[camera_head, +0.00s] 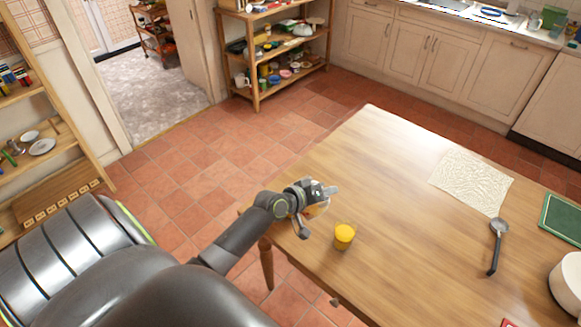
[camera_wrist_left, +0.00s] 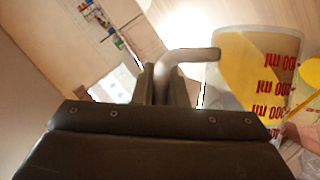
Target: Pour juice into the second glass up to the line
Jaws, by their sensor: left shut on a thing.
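My left gripper (camera_head: 312,200) is over the near left part of the wooden table. It is shut on the handle of a clear measuring jug (camera_wrist_left: 262,75) with red ml marks and yellow juice in it. In the head view the jug is mostly hidden by the gripper; only a small orange-tinted part shows. In the wrist view the juice lies slanted across the jug. A glass (camera_head: 345,236) with yellow-orange juice stands on the table, just right of the gripper. No line on it can be made out. I see no other glass clearly. My right gripper is out of view.
The table (camera_head: 420,275) also bears a cream cloth (camera_head: 472,182), a dark-handled ladle (camera_head: 497,245), a green board (camera_head: 563,218) and a white rounded vessel (camera_head: 568,282) at the right. The table top between glass and ladle is clear. Shelves and cabinets stand farther off.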

